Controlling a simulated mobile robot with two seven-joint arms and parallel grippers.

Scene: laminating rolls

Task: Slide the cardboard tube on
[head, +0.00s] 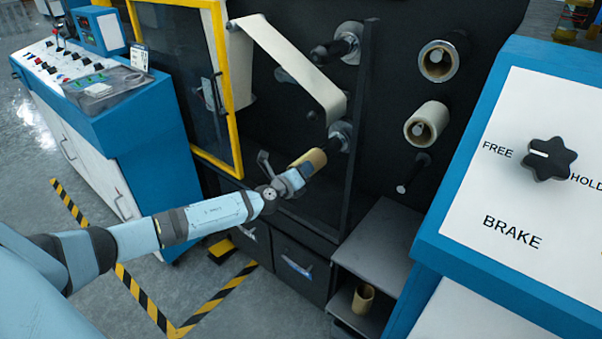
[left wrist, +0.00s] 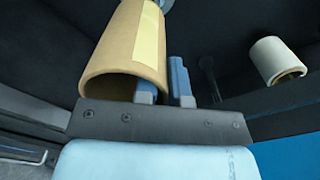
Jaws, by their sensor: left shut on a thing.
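The tan cardboard tube (head: 309,160) is at the tip of my left arm, in front of the dark machine face. My left gripper (head: 294,179) is shut on the tube's near end. In the left wrist view the tube (left wrist: 122,45) shows its open end, and the left gripper (left wrist: 166,82) pinches its wall, one finger seemingly inside the bore and one outside. The tube's far end is by a spindle (head: 341,134) with a metal collar, under the cream web. I cannot tell how far the tube is on it. My right gripper is not in view.
Another tube (head: 363,298) stands on the low grey shelf. The blue brake console (head: 500,170) is at right. A yellow-framed door (head: 228,90) is at left.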

